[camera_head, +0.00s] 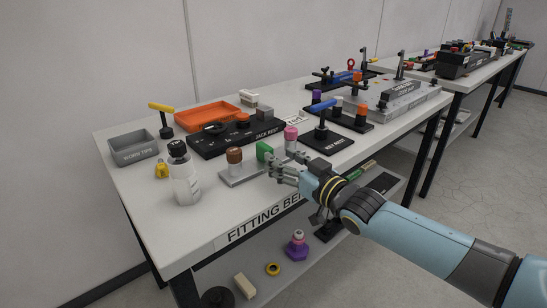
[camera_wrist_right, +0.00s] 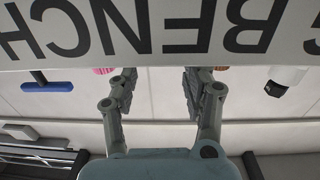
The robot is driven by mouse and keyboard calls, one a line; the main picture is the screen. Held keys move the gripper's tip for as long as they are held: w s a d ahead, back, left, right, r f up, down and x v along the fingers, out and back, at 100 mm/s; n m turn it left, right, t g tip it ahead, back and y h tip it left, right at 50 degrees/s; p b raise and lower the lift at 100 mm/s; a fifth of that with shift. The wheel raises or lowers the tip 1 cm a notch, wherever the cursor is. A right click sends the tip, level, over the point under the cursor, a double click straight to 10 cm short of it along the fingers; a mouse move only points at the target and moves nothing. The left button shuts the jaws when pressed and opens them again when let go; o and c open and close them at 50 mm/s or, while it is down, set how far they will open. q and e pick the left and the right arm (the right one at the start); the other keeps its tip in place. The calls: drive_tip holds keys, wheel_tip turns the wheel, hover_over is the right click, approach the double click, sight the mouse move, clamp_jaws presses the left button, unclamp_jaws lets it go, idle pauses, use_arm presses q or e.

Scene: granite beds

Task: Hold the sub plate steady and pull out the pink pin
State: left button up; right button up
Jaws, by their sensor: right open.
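The sub plate (camera_head: 238,175) is a light grey plate near the bench's front edge. A brown pin (camera_head: 234,155) stands at its left and a green piece (camera_head: 264,151) at its middle. The pink pin (camera_head: 291,133) stands upright at its right end, on a pale stem. My right gripper (camera_head: 274,164) is open and empty, in front of the plate's right part and hiding some of it. In the right wrist view the fingers (camera_wrist_right: 158,84) are spread, with the pink pin (camera_wrist_right: 103,71) and the brown pin (camera_wrist_right: 221,68) on either side. My left gripper is out of view.
A black jack rest (camera_head: 232,137) is behind the plate. A black key rest with a blue handle (camera_head: 326,141) is close at right. The bench's front edge (camera_head: 262,224) lies below my gripper.

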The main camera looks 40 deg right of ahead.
sight(273, 153)
drive_tip(key=shift+w+a, duration=0.1)
drive_tip(key=shift+w, duration=1.9)
clamp_jaws()
unclamp_jaws()
drive_tip(key=shift+s, duration=0.15)
drive_tip(key=s, duration=1.1)
drive_tip(key=shift+s+d, duration=0.25)
drive_tip(key=shift+s, duration=0.15)
